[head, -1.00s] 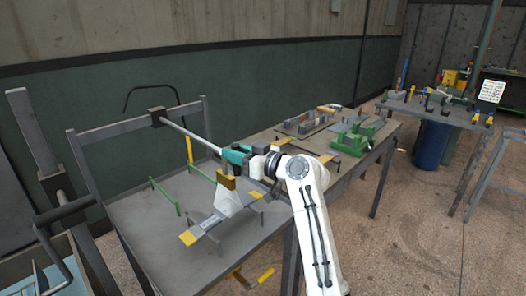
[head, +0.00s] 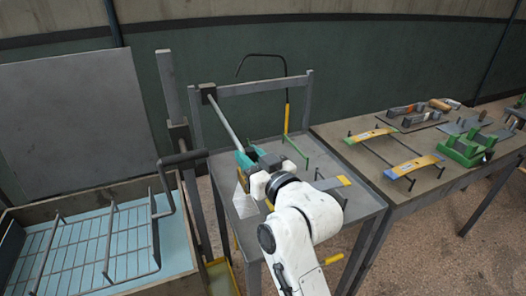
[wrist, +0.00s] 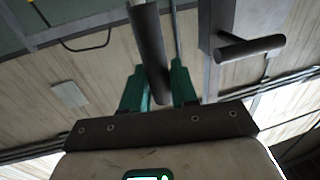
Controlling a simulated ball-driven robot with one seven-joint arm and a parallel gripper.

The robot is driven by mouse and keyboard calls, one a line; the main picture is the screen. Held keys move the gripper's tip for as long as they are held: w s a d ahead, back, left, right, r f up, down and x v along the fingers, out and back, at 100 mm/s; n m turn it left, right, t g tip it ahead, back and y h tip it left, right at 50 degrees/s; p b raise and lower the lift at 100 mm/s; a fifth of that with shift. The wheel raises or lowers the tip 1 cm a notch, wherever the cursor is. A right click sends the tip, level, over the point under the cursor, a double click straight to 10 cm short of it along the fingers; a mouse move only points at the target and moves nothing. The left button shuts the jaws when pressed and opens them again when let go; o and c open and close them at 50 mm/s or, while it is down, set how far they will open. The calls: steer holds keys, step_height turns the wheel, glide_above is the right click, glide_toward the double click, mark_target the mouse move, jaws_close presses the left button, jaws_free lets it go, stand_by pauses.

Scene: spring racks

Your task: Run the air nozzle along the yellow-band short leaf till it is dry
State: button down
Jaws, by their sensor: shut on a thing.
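My gripper (head: 246,158), with teal fingers, is shut on a dark cylindrical grip (wrist: 149,50), which I take to be the air nozzle's. A light grey rod (head: 224,118) runs from the upright frame to my gripper. A pale, wedge-like shape (head: 242,203) hangs below the gripper; I cannot tell whether it is the air jet. A short leaf lies on the grey table, with one yellow end (head: 330,183) showing to the right of my gripper. My arm hides most of this leaf, so its wetness and the nozzle's tip over it cannot be seen.
A crank handle (head: 181,158) stands close left of my gripper, beside a blue-floored tank (head: 88,240) with a wire rack. Green rests (head: 295,147) stand on the grey table. The right bench holds two yellow-ended leaves (head: 370,135) and a green fixture (head: 465,148).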

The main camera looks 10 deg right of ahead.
steer(key=shift+s+a+f, duration=0.1)
steer(key=shift+a, duration=0.15)
steer(key=c, duration=1)
jaws_free()
steer(key=shift+a, duration=0.15)
steer(key=shift+s+d, duration=0.2)
steer(key=shift+d, duration=0.05)
steer(key=b+v, duration=0.2)
steer(key=v, duration=0.8)
steer(key=shift+s, duration=0.15)
